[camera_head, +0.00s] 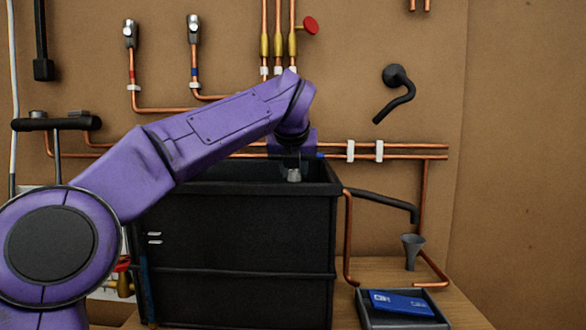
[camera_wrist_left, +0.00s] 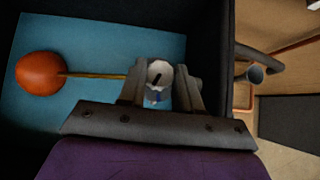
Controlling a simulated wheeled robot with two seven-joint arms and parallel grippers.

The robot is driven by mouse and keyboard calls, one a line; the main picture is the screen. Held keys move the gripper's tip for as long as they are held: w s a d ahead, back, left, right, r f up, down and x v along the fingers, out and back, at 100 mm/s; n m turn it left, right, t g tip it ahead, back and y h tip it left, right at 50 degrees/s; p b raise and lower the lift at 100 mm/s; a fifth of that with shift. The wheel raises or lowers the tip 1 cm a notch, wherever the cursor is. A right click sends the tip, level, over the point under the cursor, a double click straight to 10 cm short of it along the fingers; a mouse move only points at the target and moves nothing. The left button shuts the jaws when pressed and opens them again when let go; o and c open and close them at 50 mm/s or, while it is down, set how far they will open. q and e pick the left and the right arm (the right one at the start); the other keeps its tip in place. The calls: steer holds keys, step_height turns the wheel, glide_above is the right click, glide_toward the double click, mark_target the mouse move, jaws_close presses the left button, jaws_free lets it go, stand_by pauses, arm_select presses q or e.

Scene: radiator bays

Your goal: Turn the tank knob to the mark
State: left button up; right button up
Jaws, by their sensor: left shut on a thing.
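The black tank (camera_head: 240,240) stands on the wooden bench, open at the top. My left gripper (camera_head: 293,176) reaches over its rim from above. In the left wrist view the gripper (camera_wrist_left: 160,88) is shut on a pale round knob (camera_wrist_left: 158,72) with a dark line on its face. A small blue patch shows just below the knob, between the fingers; I cannot tell whether it is the mark. A thin yellow rod (camera_wrist_left: 95,75) runs from the knob area to an orange ball float (camera_wrist_left: 40,73) over blue water (camera_wrist_left: 100,35). My right gripper is not in view.
Copper pipes (camera_head: 400,156) run along the wall behind the tank. To its right are a grey funnel (camera_head: 413,250), a dark outlet pipe (camera_head: 385,199) and a tray (camera_head: 375,318) holding a blue card (camera_head: 402,303). A black hooked pipe (camera_head: 398,92) juts from the wall.

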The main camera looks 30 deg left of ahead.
arm_select(q)
steer(key=n, duration=0.1)
steer(key=n+g+y+p, duration=0.1)
steer(key=n+y+p, duration=0.1)
steer(key=shift+w+d+r+n+g, duration=0.15)
steer(key=shift+r+n+g, duration=0.15)
steer(key=shift+g, duration=0.1)
steer(key=n+g+y+p, duration=0.1)
steer(key=n+p, duration=0.1)
steer(key=shift+f+n+g, duration=0.1)
steer(key=shift+n+g, duration=0.2)
steer(key=shift+w+n+g+y+p, duration=0.1)
steer(key=shift+n+g+y+p, duration=0.2)
steer(key=shift+n+y+p, duration=0.15)
steer(key=shift+f, duration=0.15)
steer(key=o, duration=1)
steer(key=shift+o, duration=0.2)
steer(key=shift+d, duration=0.1)
steer(key=p+v, duration=0.1)
steer(key=v, duration=0.9)
steer(key=shift+r+p, duration=0.2)
steer(key=shift+p, duration=0.1)
